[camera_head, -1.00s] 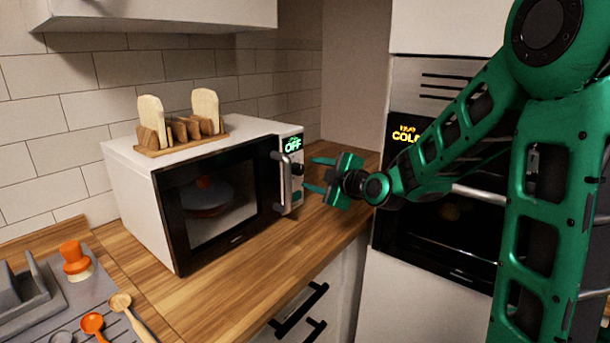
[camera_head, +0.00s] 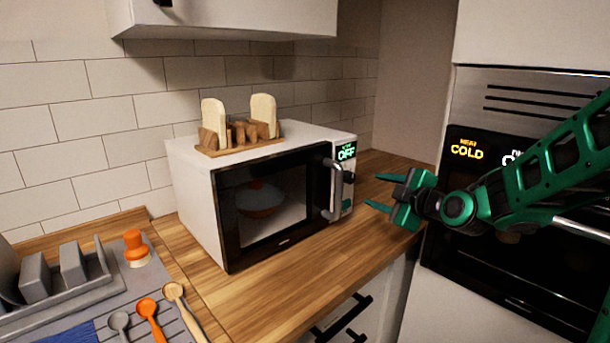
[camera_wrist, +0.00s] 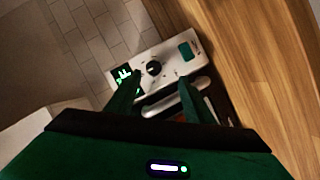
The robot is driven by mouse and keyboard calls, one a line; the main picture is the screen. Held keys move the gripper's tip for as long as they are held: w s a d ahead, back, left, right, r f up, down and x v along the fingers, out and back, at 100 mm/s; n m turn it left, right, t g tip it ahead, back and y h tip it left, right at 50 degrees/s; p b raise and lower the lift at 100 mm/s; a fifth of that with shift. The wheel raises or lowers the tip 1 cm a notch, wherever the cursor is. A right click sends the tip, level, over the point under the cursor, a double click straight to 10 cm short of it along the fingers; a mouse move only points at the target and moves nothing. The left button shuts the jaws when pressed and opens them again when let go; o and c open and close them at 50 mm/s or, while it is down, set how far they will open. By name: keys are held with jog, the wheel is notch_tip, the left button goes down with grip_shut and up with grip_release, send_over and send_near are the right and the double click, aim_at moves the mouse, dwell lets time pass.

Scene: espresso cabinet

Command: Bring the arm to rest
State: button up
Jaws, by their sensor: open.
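My gripper (camera_head: 384,192) is green and held out in front of the right side of the white microwave (camera_head: 196,205), above the counter's front part. Its two fingers are apart and nothing is between them in the head view. In the wrist view the open fingers (camera_wrist: 157,92) point toward the microwave's control panel (camera_wrist: 165,62) and handle (camera_wrist: 176,97). The fingers look apart from the handle in the head view. My arm reaches in from the right, across the front of the oven. The microwave door looks shut, and its display reads OFF.
A wooden rack (camera_head: 226,150) with bread slices stands on the microwave. The oven (camera_head: 480,250) at right shows COLD. A wall cabinet (camera_head: 230,18) hangs above. Spoons (camera_head: 150,316), an orange-topped item (camera_head: 136,246) and a grey rack (camera_head: 60,290) sit at lower left. The counter (camera_head: 300,275) before the microwave is clear.

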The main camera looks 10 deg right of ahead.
jog(key=s+d+f+m+g+h, duration=0.2)
jog(key=s+d+f+m+g, duration=0.3)
jog(key=s, duration=0.4)
jog(key=s+d+f+m+g+h, duration=0.25)
jog(key=s+d+f+m, duration=0.3)
jog(key=s, duration=0.35)
jog(key=s+d+m+g, duration=0.2)
jog(key=s+m, duration=0.3)
jog(key=s, duration=0.5)
jog(key=s+d+m+g, duration=0.2)
jog(key=s+m+g, duration=0.3)
jog(key=s, duration=0.6)
jog(key=shift+s+f+m, duration=0.15)
jog(key=shift+f+m, duration=0.05)
jog(key=shift+m, duration=0.15)
